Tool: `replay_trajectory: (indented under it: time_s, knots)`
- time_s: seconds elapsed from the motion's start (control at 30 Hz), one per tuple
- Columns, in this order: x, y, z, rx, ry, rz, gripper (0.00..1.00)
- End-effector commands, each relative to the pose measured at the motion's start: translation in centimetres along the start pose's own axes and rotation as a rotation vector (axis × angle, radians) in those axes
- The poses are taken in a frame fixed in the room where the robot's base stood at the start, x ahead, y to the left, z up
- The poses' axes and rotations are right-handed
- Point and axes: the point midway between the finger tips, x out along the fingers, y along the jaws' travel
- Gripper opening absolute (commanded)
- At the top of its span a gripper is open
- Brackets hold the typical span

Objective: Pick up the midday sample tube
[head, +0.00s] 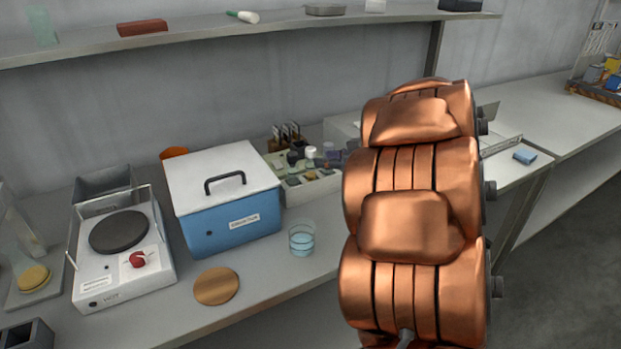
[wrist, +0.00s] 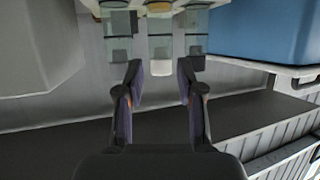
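Several small capped glass bottles or tubes stand in a pale sectioned box (head: 300,193) right of the blue bath; no label naming the midday one is readable. A white-capped one (head: 311,152) stands among darker-capped ones. In the wrist view, which looks upside down, the white cap (wrist: 160,67) lies between the fingertips of my gripper (wrist: 158,75). Dark-capped ones appear to its left (wrist: 119,45) and right (wrist: 195,45). My gripper is open; nothing is gripped. I cannot tell how far the cap is from the fingers.
The blue bath (head: 235,226) with its white lid stands close beside the box. A dark rack of thin tubes (head: 287,138) stands behind. A glass beaker (head: 301,240), wooden disc (head: 216,286) and hotplate (head: 120,250) are left or in front. A shelf (head: 220,30) runs above.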

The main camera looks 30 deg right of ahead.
Motion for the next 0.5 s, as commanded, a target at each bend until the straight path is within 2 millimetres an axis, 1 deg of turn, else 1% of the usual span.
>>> replay_trajectory:
  time_s: [0.1, 0.3, 0.5]
  knots:
    - [1.6, -0.2, -0.1, 0.002, 0.003, -0.006, 0.37]
    - [3.8, -0.2, 0.0, 0.000, -0.001, -0.003, 0.37]
    - [4.3, -0.1, -0.1, 0.000, 0.001, -0.001, 0.37]
